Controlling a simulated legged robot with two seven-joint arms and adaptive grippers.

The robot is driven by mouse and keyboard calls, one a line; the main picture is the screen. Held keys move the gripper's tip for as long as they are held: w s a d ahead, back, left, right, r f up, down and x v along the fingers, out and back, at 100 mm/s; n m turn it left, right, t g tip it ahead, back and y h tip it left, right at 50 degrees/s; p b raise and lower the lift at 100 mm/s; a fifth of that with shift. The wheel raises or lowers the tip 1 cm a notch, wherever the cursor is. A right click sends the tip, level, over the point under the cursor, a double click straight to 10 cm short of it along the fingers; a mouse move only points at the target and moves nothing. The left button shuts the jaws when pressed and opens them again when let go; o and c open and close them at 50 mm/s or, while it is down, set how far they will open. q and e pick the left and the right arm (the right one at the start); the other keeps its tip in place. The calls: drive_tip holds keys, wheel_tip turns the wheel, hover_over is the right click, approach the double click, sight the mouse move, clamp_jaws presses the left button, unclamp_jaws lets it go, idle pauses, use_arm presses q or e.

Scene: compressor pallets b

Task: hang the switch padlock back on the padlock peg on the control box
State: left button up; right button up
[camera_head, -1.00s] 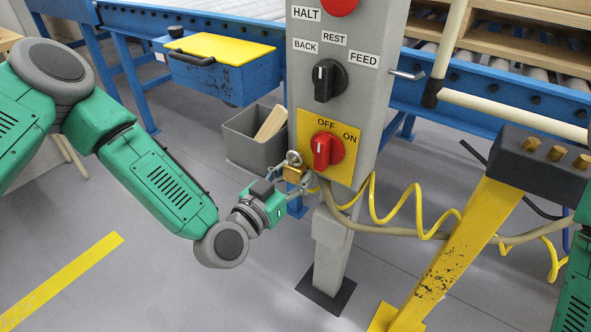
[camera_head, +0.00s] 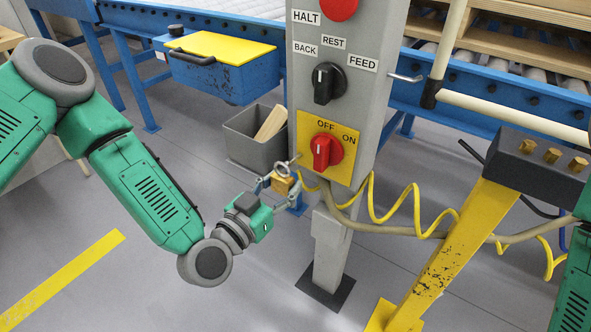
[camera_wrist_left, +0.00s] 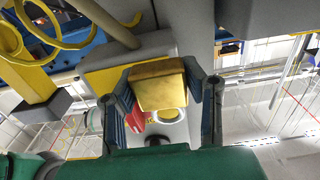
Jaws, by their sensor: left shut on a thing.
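The switch padlock (camera_head: 283,184), with a brass body and a grey shackle, is held in my left gripper (camera_head: 280,187) just left of the control box (camera_head: 345,110). In the left wrist view the brass body (camera_wrist_left: 160,86) sits between the two fingers, with the shackle partly hidden behind it. A small metal piece (camera_head: 294,160) sticks out at the left edge of the yellow switch plate, close to the shackle; I cannot tell whether they touch. A metal peg (camera_head: 406,77) sticks out from the box's right side and is bare. The red switch (camera_head: 326,151) is below the black knob. My right gripper is out of view.
A yellow coiled cable (camera_head: 380,215) and a beige hose hang below the box. A grey bin (camera_head: 256,152) and a blue box with yellow lid (camera_head: 220,65) are behind. A yellow post (camera_head: 450,250) stands right. The floor at the front left is clear.

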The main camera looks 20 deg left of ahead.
use_arm(q)
drive_tip(key=shift+p+v, duration=0.45)
drive_tip(key=shift+v, duration=1.35)
drive_tip(key=shift+r, duration=0.1)
